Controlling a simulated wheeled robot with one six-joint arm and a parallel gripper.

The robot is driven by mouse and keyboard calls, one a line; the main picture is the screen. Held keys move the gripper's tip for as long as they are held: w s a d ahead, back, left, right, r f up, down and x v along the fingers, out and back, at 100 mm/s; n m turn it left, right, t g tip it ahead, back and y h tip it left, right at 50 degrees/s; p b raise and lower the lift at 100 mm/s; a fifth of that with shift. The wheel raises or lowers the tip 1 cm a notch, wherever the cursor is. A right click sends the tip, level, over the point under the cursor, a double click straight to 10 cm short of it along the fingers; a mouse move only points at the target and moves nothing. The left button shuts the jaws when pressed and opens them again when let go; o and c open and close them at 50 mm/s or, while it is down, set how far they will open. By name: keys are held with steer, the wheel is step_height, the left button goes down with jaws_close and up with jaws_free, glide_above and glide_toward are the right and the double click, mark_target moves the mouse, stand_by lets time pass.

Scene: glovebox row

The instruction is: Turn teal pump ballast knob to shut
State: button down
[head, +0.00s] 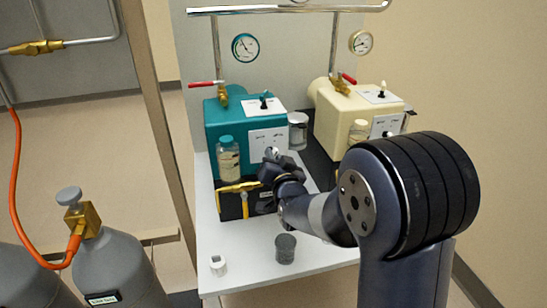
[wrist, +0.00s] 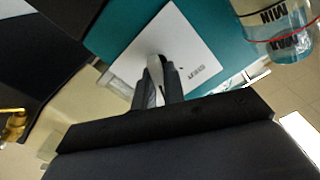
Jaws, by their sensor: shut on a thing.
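The teal pump (head: 232,122) stands on the white table at the left. Its front carries a white plate (head: 262,136) with small markings. The same plate shows in the wrist view (wrist: 188,45), against the teal body, with print too small to read. My gripper (head: 272,160) is in front of this plate. In the wrist view my gripper (wrist: 157,95) is shut on the pale grey ballast knob (wrist: 155,67), with one finger on either side of it. In the head view the gripper mostly hides the knob, and I cannot tell its setting.
A cream pump (head: 345,118) stands to the right. A glass jar (head: 298,130) is between the pumps, and an oil bottle (head: 228,158) is on the teal pump's front. A dark cup (head: 285,248) and a white cup (head: 218,265) stand on the table (head: 245,240). Gas cylinders (head: 115,270) are at left.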

steer(key=shift+f, duration=0.1)
steer(key=n+b, duration=0.2)
steer(key=shift+n+b, duration=0.3)
steer(key=shift+b, duration=0.1)
steer(key=shift+a+n+b, duration=0.1)
steer(key=shift+n+b, duration=0.8)
steer(key=shift+n, duration=0.5)
steer(key=c, duration=1.5)
jaws_free()
